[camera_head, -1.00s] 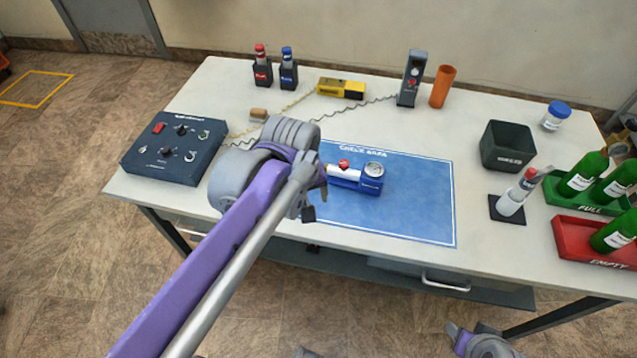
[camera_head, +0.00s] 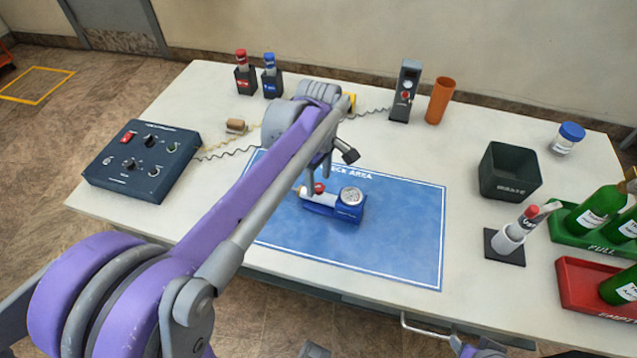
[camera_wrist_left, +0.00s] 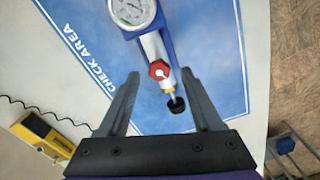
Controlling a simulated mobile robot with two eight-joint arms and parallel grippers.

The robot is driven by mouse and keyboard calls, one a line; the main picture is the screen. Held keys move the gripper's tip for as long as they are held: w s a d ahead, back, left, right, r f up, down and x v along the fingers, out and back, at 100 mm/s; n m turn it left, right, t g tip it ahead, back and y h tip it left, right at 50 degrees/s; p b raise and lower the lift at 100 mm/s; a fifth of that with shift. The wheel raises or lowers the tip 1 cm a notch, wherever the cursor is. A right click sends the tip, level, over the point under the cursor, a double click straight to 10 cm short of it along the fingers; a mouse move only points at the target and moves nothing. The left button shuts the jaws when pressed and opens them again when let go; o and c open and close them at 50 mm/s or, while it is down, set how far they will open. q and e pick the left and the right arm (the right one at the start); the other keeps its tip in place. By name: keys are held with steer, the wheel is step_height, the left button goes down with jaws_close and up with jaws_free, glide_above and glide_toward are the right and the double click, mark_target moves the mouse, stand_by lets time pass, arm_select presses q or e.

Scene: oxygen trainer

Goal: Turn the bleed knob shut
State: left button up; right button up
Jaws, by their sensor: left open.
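The blue and white device with a round gauge (camera_head: 347,207) lies on the blue check-area mat (camera_head: 400,245). Its red bleed knob (camera_head: 319,188) sits on top of the white body and also shows in the left wrist view (camera_wrist_left: 159,70). A brass fitting with a black end (camera_wrist_left: 177,104) sticks out toward my wrist. My left gripper (camera_head: 328,170) is open and empty above the knob end. In the left wrist view its fingertips (camera_wrist_left: 160,76) stand either side of the knob, with gaps visible. I cannot tell the remaining height. My right gripper is not clearly visible.
A control box (camera_head: 142,160) stands at the left. An orange cup (camera_head: 440,101) is at the back. The mat's right half is clear.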

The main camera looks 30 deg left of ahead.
arm_select(q)
steer(key=shift+f, duration=0.95)
steer(key=shift+c, duration=0.3)
jaws_close()
